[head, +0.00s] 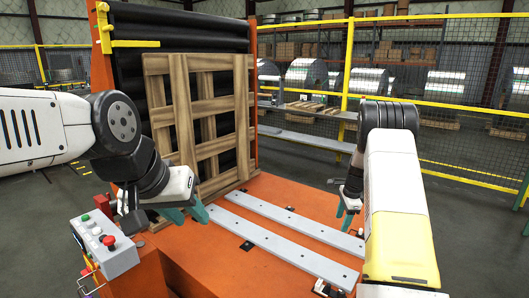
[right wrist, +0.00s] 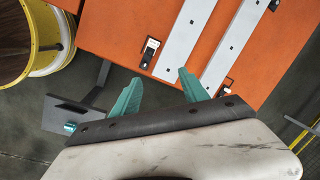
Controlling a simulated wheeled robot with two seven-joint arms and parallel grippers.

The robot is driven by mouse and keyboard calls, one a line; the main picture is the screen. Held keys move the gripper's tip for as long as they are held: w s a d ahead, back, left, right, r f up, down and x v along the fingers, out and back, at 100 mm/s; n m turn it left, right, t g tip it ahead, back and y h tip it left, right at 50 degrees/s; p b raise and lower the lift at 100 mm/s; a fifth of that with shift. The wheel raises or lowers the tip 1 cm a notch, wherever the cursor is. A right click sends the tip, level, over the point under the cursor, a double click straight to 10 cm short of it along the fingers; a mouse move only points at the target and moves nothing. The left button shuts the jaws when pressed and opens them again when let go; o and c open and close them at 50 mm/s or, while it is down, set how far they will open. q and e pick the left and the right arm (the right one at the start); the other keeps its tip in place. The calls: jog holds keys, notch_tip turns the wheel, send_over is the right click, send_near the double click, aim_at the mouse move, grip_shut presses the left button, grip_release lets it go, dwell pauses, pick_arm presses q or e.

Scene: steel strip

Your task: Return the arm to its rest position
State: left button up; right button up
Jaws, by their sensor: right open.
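My right arm comes in from the right in the head view, with its gripper (head: 347,208) hanging over the right side of the orange machine table (head: 290,198). In the right wrist view the teal fingers of this gripper (right wrist: 157,88) are spread apart with nothing between them. My left gripper (head: 187,213) is at the left side of the table, in front of the wooden pallet frame (head: 158,92). Its teal fingers look apart, and I see nothing held. Two grey steel strips (head: 267,247) lie on the table; they also show in the right wrist view (right wrist: 184,40).
A control box (head: 105,243) with a red button stands at the left front, close below my left gripper. A yellow mesh fence (head: 465,100) and steel coils (head: 307,76) are behind. A yellow-rimmed drum (right wrist: 55,45) stands beside the table in the right wrist view.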

jog(key=s+a+r+n+t, duration=0.1)
jog(key=s+a+r+n, duration=0.2)
jog(key=s+r, duration=0.35)
jog(key=s+a+r+n+t+y, duration=0.1)
jog(key=s+a+r+n, duration=0.25)
jog(key=r, duration=0.65)
jog(key=s+a+r+n, duration=0.25)
jog(key=s+r, duration=0.35)
jog(key=r, duration=0.3)
jog(key=s+a+r+n+t, duration=0.1)
jog(key=s+a+n, duration=0.2)
jog(key=s, duration=0.8)
jog(key=s+a+r+n+t, duration=0.1)
jog(key=s+a+r+n, duration=0.1)
jog(key=s+n, duration=0.4)
jog(key=s+a, duration=0.1)
jog(key=s, duration=0.4)
jog(key=shift+a+r, duration=0.3)
jog(key=shift+a, duration=0.05)
